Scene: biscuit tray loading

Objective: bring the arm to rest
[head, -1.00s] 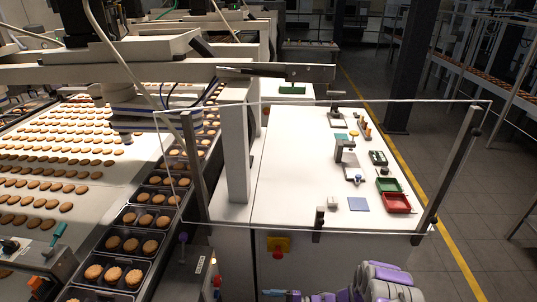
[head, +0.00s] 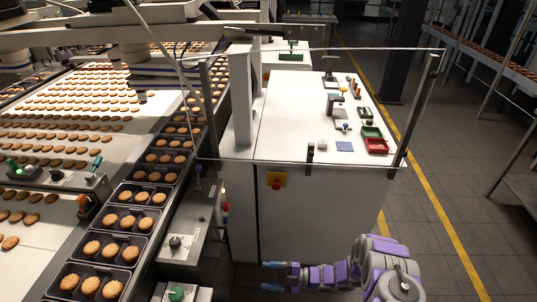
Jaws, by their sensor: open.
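My arm shows at the bottom right of the head view, purple and grey, folded low in front of the white cabinet. My gripper (head: 273,276) points left, with its bluish fingers apart and nothing between them. It is in free space to the right of the biscuit line and touches nothing that I can see.
Black trays (head: 123,220) of biscuits run along the line at left, beside control boxes (head: 178,246). The white cabinet (head: 320,215) carries a clear guard, a red bin (head: 376,146) and a green bin (head: 371,132). Floor (head: 440,245) at right is clear.

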